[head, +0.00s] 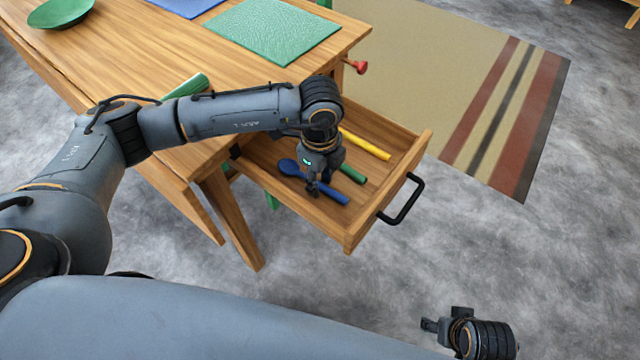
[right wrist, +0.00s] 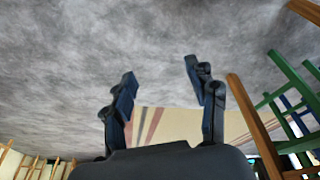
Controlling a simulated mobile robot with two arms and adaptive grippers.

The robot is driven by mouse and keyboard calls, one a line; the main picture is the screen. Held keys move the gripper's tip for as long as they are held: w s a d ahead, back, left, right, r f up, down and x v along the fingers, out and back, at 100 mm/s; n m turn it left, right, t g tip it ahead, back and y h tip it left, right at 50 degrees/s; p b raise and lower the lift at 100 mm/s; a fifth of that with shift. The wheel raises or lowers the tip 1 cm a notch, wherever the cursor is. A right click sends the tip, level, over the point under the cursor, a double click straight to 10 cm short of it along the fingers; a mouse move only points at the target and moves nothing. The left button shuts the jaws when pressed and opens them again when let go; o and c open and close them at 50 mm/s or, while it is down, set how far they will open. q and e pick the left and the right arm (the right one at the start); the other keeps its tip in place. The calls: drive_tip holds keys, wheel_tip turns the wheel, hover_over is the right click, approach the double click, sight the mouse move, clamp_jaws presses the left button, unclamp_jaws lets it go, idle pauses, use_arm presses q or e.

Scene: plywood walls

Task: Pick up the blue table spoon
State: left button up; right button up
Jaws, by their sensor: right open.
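The blue table spoon (head: 332,193) lies in the open wooden drawer (head: 386,204) in the head view. Its bowl is at the left and its handle points to the lower right. My left gripper (head: 313,191) is down in the drawer, right over the middle of the spoon, and covers part of it. Its fingers are too small and dark to tell whether they are apart or closed on the spoon. My right gripper (right wrist: 162,92) is open and empty in the right wrist view. It also shows low at the right in the head view (head: 432,325), away from the drawer.
A green-handled utensil (head: 353,174) and a yellow one (head: 365,144) lie beside the spoon. The black drawer handle (head: 403,202) sticks out to the right. The wooden table (head: 150,55) holds a green bowl (head: 60,12) and a green mat (head: 273,30). The floor in front is clear.

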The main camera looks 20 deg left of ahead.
use_arm(q)
clamp_jaws()
drive_tip(key=shift+r, duration=0.1)
